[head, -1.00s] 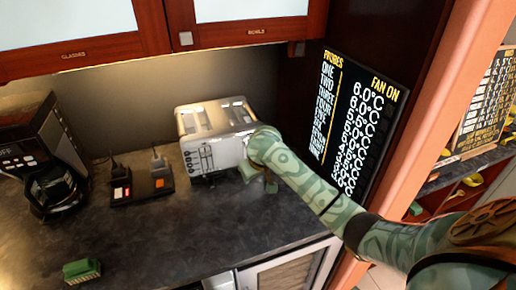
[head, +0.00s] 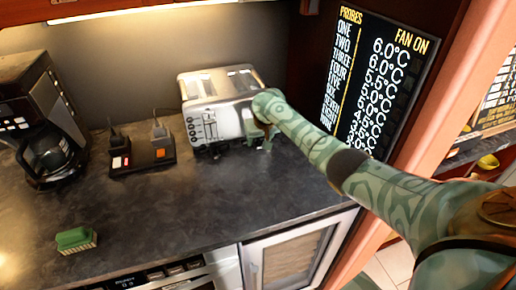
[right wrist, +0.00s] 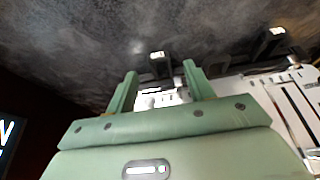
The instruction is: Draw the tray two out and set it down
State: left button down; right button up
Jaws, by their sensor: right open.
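A silver and white toaster (head: 205,125) with long slots on top stands on the dark counter in the head view. Part of its body (right wrist: 295,110) shows at the right of the right wrist view. My right gripper (right wrist: 159,72) is open and empty, its green fingers pointing toward the toaster's lower edge, with pale-tipped dark tabs (right wrist: 157,56) just beyond. In the head view my right gripper (head: 266,140) is at the toaster's right front corner, partly hidden by my arm. I cannot tell whether it touches. No tray can be clearly made out as tray two.
A coffee maker (head: 50,155) stands at the left. A black box with switches and plugs (head: 142,157) lies left of the toaster. A green brush (head: 76,240) lies at front left. A probe display board (head: 375,85) stands at right. The counter's front middle (head: 185,215) is clear.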

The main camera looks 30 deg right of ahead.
jog(key=shift+b+x, duration=0.55)
jog(key=shift+x, duration=0.7)
